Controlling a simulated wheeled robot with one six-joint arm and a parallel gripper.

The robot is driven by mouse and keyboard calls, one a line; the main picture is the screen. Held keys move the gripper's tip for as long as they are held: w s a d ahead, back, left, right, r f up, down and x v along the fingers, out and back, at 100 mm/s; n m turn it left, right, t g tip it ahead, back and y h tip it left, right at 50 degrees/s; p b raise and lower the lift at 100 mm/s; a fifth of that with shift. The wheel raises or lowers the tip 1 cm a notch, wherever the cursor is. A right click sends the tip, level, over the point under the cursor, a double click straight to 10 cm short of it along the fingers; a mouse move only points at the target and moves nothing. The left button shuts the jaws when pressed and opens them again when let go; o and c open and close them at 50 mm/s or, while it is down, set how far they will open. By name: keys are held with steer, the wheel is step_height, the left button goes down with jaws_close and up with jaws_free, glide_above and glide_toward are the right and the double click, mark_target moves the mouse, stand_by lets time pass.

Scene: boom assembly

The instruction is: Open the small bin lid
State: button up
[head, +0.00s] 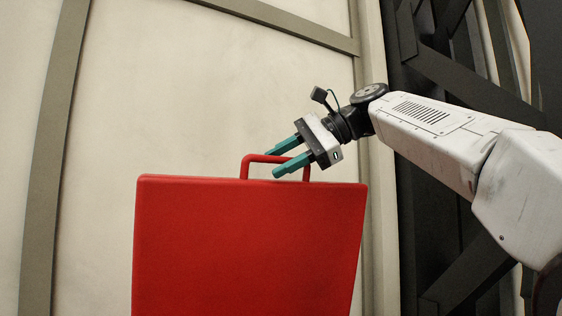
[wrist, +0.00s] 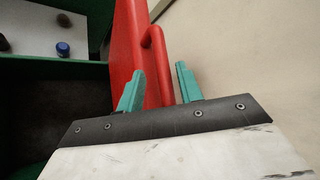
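The red bin lid (head: 245,245) stands steeply raised in the head view, a broad flat panel with a red loop handle (head: 245,162) on its top edge. In the wrist view the lid (wrist: 127,45) shows nearly edge-on, with its handle (wrist: 157,52) on the right side. My gripper (head: 272,163) is at the handle, its two teal fingers apart. In the wrist view the gripper (wrist: 159,69) is open, one finger over the lid side and one on the wall side, with the handle between them in the picture. Contact cannot be told.
Left of the lid in the wrist view is a dark space with green edges (wrist: 55,68). A white surface (wrist: 78,38) there holds a blue round object (wrist: 63,48) and dark lumps. A pale wall (head: 215,80) stands behind the lid. Dark beams (head: 455,75) are at right.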

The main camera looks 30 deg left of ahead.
steer(key=shift+v, duration=2.35)
steer(key=w+d, duration=0.5)
steer(key=d, duration=0.5)
steer(key=shift+d, duration=0.4)
steer(key=shift+f, duration=0.1)
